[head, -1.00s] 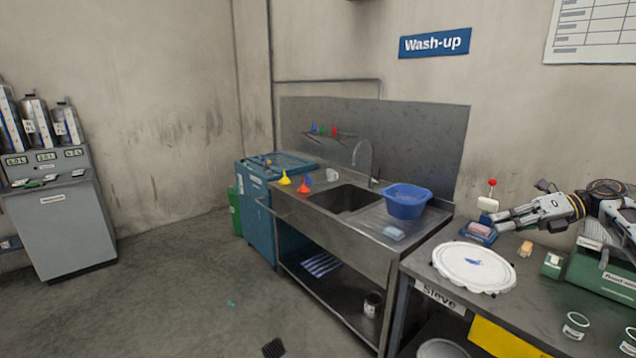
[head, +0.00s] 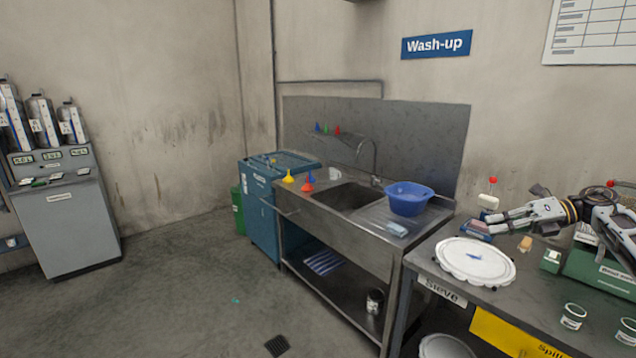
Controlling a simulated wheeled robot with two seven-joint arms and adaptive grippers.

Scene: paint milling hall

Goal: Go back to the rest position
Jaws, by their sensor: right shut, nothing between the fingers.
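My right gripper (head: 497,222) comes in from the right edge. It is shut and empty, and it points left above the back of the work table (head: 440,268). The round white sieve lid (head: 474,262) with a blue mark lies on the table below and in front of it. A small device with a red knob (head: 489,196) stands behind the fingertips, which partly cover it. My left gripper is not in view.
The steel sink (head: 345,197) holds a blue basin (head: 408,199) on its drainer, with yellow and red funnels (head: 307,184) at its left end. A green box (head: 596,265) and small cans (head: 573,315) stand at right.

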